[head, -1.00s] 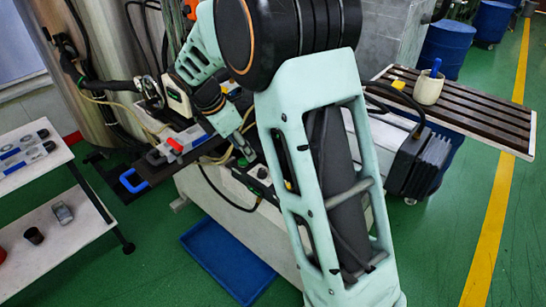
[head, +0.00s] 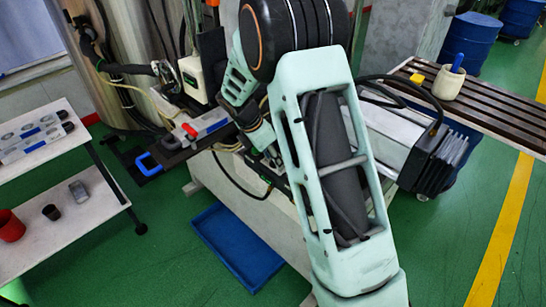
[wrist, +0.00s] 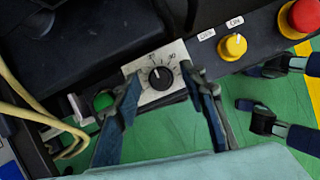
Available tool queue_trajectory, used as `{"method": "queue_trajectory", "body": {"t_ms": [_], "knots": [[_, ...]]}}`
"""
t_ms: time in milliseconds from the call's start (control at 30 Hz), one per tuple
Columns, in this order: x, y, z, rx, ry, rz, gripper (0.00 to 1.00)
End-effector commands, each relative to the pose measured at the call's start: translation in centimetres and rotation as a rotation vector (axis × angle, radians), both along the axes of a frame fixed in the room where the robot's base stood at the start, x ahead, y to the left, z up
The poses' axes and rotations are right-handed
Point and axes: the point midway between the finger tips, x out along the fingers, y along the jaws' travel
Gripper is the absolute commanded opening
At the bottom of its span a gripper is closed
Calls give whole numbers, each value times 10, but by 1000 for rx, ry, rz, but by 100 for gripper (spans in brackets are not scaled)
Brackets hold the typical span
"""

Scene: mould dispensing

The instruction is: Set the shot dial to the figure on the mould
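The shot dial (wrist: 161,77) is a round black knob with a white pointer mark on a pale scale plate in the wrist view. The pointer stands near the top of the scale; a "90" is legible to its upper right. My gripper (wrist: 164,84) is open, its two dark fingers on either side of the knob in the picture. I cannot tell whether they touch it. In the head view my forearm partly hides the gripper and hides the dial. A grey block with red and blue parts (head: 205,126), possibly the mould, lies on the dark ledge; no figure is readable.
Right of the dial are a yellow knob (wrist: 232,46) and a red button (wrist: 304,16); a green button (wrist: 103,101) is left. A yellow hose (wrist: 30,112) runs at left. A blue tray (head: 238,247) lies on the floor. A white shelf (head: 75,215) stands left.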

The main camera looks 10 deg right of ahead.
Motion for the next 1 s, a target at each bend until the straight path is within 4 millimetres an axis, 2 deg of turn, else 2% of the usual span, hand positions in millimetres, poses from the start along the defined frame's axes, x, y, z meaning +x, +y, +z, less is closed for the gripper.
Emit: {"method": "queue_trajectory", "body": {"t_ms": [233,600,1000], "knots": [[0,0,-1,0,-1,0,39],[0,0,0,0,-1,0,0],[1,0,0,0,1,-72,0]]}}
